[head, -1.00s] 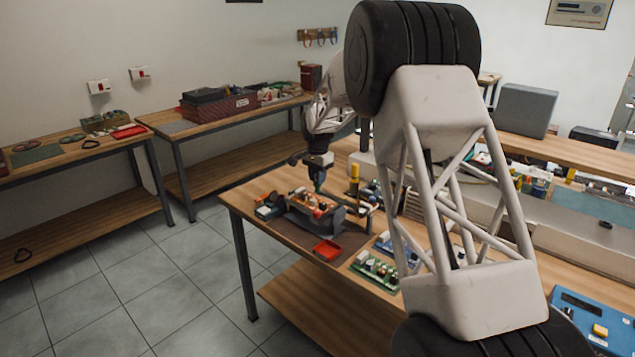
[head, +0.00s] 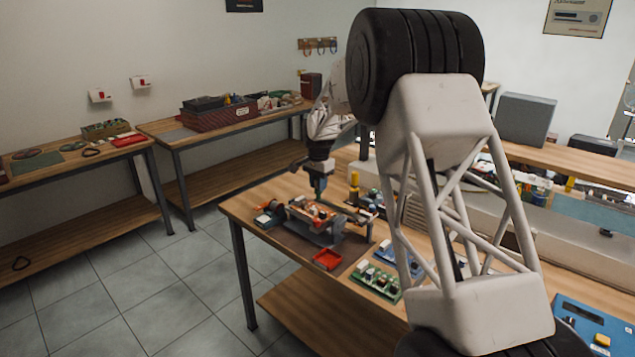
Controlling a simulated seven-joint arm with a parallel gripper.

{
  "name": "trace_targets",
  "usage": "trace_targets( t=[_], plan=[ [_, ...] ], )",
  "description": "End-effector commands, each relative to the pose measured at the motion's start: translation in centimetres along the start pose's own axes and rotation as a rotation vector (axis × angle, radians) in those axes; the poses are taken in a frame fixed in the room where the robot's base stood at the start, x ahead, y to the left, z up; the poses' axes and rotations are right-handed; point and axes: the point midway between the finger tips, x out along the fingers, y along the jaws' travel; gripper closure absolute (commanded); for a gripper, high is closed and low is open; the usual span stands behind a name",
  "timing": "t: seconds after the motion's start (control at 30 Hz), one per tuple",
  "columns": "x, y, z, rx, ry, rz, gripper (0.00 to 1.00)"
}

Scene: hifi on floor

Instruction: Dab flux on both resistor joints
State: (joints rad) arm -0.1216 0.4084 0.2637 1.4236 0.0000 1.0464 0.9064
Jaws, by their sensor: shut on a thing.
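My gripper (head: 320,170) is at the far left end of the bench, pointing down. I cannot tell whether the tool tip touches the board.
A red tray (head: 327,259) lies in front of the holder. A dark tool with an orange part (head: 270,213) is left of it. A yellow-topped bottle (head: 354,188) stands behind right. Green and blue boards (head: 376,281) lie to the right. The bench's left edge is close.

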Motion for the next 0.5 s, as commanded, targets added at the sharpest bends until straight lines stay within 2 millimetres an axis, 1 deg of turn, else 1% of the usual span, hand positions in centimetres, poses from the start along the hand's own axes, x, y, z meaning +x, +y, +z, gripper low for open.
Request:
trace_targets(
  t=[0.2, 0.5],
  plan=[
    [1.3, 0.8, 0.0, 0.000, 0.000, 0.001, 0.96],
    [2.5, 1.6, 0.0, 0.000, 0.001, -0.001, 0.96]
  ],
)
